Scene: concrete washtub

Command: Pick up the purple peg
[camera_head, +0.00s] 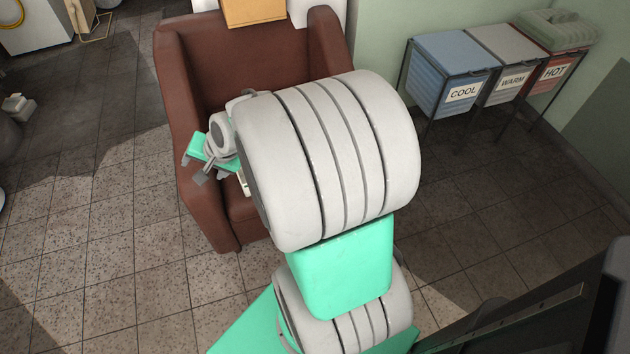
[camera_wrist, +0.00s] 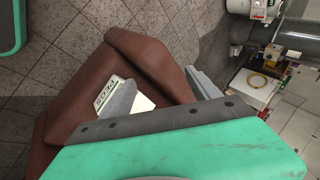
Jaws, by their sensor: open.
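No purple peg can be made out in either view. A pale box (camera_wrist: 106,92) with the printed word "PEGS" sits on the brown armchair (camera_wrist: 160,62) in the wrist view, partly hidden behind one of my fingers. My gripper (camera_wrist: 160,92) is open, its two grey fingers apart over the armchair with nothing seen between them. In the head view my gripper (camera_head: 203,170) is by the left armrest of the armchair (camera_head: 178,100). My arm hides much of the seat there.
Blue COOL (camera_head: 450,70), grey WARM (camera_head: 512,60) and red HOT (camera_head: 560,75) bins stand in a rack at the right. An orange-brown box (camera_head: 253,12) is at the chair's back. Tiled floor (camera_head: 80,220) is open to the left.

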